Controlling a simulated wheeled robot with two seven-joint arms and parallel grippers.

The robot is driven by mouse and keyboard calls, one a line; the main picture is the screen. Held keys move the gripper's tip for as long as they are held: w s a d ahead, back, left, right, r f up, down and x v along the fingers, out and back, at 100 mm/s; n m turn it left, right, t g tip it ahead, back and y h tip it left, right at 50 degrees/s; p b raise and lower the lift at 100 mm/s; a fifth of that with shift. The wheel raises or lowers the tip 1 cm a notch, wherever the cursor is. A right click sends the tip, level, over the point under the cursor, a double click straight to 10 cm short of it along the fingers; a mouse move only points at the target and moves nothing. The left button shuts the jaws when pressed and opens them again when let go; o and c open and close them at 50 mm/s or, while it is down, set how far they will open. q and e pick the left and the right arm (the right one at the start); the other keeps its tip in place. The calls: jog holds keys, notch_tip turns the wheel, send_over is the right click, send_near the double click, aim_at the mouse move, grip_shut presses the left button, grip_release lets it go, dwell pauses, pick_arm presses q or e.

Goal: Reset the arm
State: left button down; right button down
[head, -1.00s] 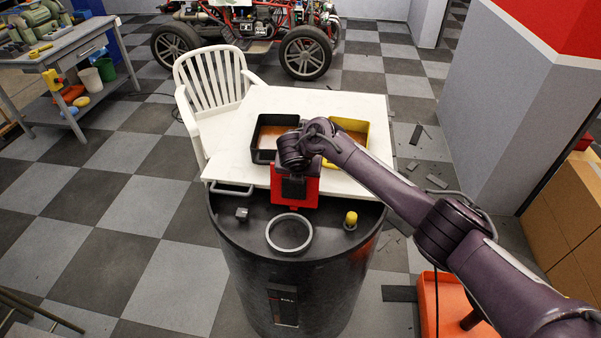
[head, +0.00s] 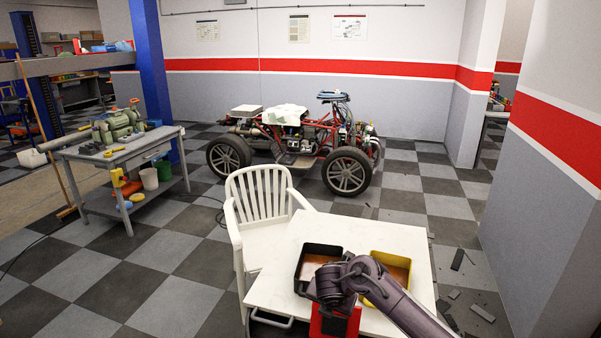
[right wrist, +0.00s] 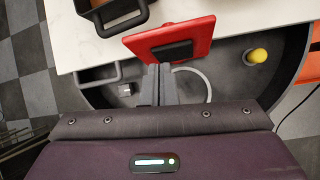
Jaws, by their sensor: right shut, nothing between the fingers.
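My right arm (head: 385,300) comes in from the lower right of the head view and reaches over the front of the white board (head: 270,290). Its fingertips are below the frame there. In the right wrist view my right gripper (right wrist: 157,85) is shut, with its grey fingers together and nothing between them. It points towards the red piece with a black pad (right wrist: 170,45) near the board's front edge; I cannot tell whether they touch. My left gripper is not in view.
A black bin (head: 318,262) and a yellow bin (head: 392,266) stand on the board. A white chair (head: 262,205) is behind it. A grey ring (right wrist: 196,72) and a yellow knob (right wrist: 257,55) show on the drum top. A workbench (head: 125,150) and a stripped quad (head: 300,145) stand farther back.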

jog(key=s+a+f+m+y, duration=0.1)
jog(key=s+a+f+m, duration=0.15)
jog(key=s+m, duration=0.35)
jog(key=s+a+f+m+y, duration=0.1)
jog(key=s+a+m, duration=0.3)
jog(key=s, duration=0.3)
jog(key=s+d+r+m+g, duration=0.1)
jog(key=s+d+r+m, duration=0.1)
jog(key=s+d+m, duration=0.8)
jog(key=s+d+r+m+g, duration=0.25)
jog(key=s+d+m, duration=0.35)
jog(key=s+m, duration=0.45)
jog(key=s+f+n+b, duration=0.25)
jog(key=f+b, duration=0.35)
jog(key=f, duration=2.9)
jog(key=s+d+f+g+b, duration=0.1)
jog(key=s+d+f+b, duration=0.1)
jog(key=s+f, duration=0.8)
jog(key=s+d+f+h+b, duration=0.1)
jog(key=s+f+b, duration=0.2)
jog(key=s+f, duration=0.7)
notch_tip(320, 180, down, 5)
jog(key=shift+s+d+r+g, duration=0.2)
jog(key=shift+s+d+g, duration=0.15)
jog(key=shift+d, duration=0.05)
